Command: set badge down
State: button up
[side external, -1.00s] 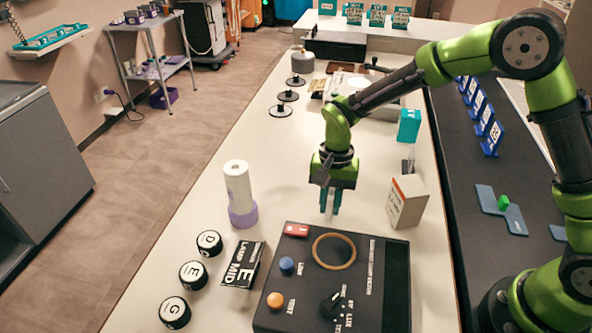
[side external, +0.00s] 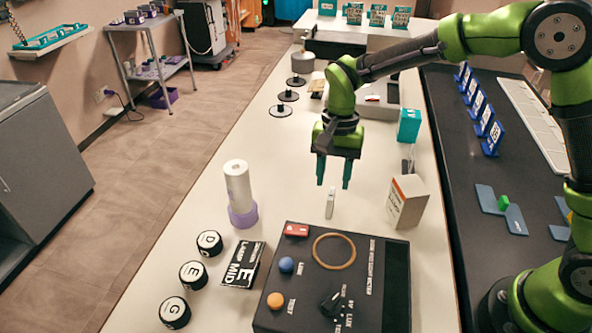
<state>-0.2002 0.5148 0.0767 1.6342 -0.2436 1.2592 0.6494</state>
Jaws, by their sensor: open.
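The badge appears to be the small slim white piece (side external: 330,203) on the pale bench top, just behind the dark control box. I cannot tell whether it lies flat or stands. My gripper (side external: 333,184) is above it, pointing down, with its two teal fingers spread apart and nothing between them. The fingertips are clear of the white piece.
The control box (side external: 385,300) with knobs and a tan ring stands in front. A white carton (side external: 407,202) is to the right, a white roll on a purple base (side external: 239,190) to the left. Black round lettered pucks (side external: 193,274) line the left edge.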

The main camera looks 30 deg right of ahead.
jog(key=r, duration=0.4)
jog(key=shift+w+d+r, duration=0.2)
jog(key=shift+d+r, duration=0.05)
jog(key=shift+r, duration=0.15)
notch_tip(320, 180, up, 5)
jog(key=n+t, duration=0.1)
jog(key=t, duration=0.1)
send_over(333, 189)
jog(key=s+d, duration=0.3)
jog(key=s+d+r+n+t, duration=0.2)
jog(key=s+d+t, duration=0.1)
jog(key=s, duration=0.4)
jog(key=s+d+r+n+t, duration=0.2)
jog(key=s+d+t, duration=0.1)
jog(key=s, duration=0.5)
jog(key=shift+d+r+y, duration=0.35)
jog(key=shift+d+y, duration=0.05)
jog(key=shift+s, duration=0.1)
